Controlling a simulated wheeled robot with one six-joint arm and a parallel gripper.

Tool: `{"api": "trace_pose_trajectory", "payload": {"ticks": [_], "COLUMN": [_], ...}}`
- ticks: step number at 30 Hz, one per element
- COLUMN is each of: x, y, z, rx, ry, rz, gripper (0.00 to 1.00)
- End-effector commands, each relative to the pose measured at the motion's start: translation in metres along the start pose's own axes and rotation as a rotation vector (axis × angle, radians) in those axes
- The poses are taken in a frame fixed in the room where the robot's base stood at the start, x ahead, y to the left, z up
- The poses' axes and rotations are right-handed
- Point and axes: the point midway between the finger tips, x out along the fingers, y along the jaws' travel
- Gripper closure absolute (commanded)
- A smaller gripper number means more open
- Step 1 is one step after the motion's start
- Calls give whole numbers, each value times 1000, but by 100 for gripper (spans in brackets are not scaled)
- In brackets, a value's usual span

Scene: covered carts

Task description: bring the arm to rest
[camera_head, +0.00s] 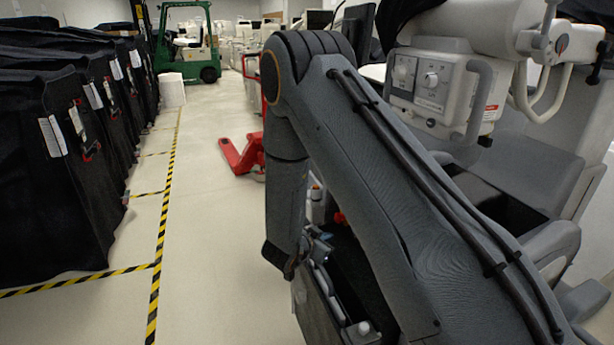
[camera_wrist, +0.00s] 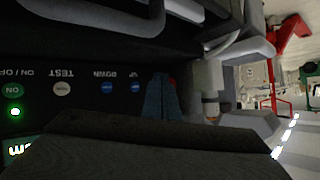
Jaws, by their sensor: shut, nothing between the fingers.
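My arm (camera_head: 370,160) fills the middle and right of the head view, raised at the elbow with its forearm hanging down. My gripper (camera_wrist: 164,98) shows in the wrist view as narrow blue-grey fingers, shut with nothing between them. It points at a dark area beside a black control panel (camera_wrist: 60,88). The panel has a lit green ON button and TEST, DOWN and UP labels, all upside down. In the head view the fingers are hard to make out at the lower end of the forearm. Whether they touch anything cannot be told.
Black covered carts (camera_head: 50,160) line the left, behind yellow-black floor tape (camera_head: 166,210). A grey medical machine (camera_head: 435,85) stands close on the right. A red pallet jack (camera_head: 243,155) and a green forklift (camera_head: 187,45) stand farther back. The aisle floor between is clear.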

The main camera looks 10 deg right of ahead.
Motion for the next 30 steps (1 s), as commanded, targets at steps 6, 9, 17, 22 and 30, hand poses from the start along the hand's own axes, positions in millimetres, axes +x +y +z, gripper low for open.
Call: {"api": "trace_pose_trajectory", "payload": {"ticks": [6, 9, 17, 22, 30], "x": [-19, -40, -115, -170, -237], "y": [-21, -26, 3, 54, 153], "z": [-22, -32, -53, -64, -79], "rx": [-41, -95, -301, -477, -736], "ry": [-166, -283, -561, -719, -901], "rz": [-111, -184, -325, -366, -335], "gripper": [100, 100, 100, 100, 100]}}
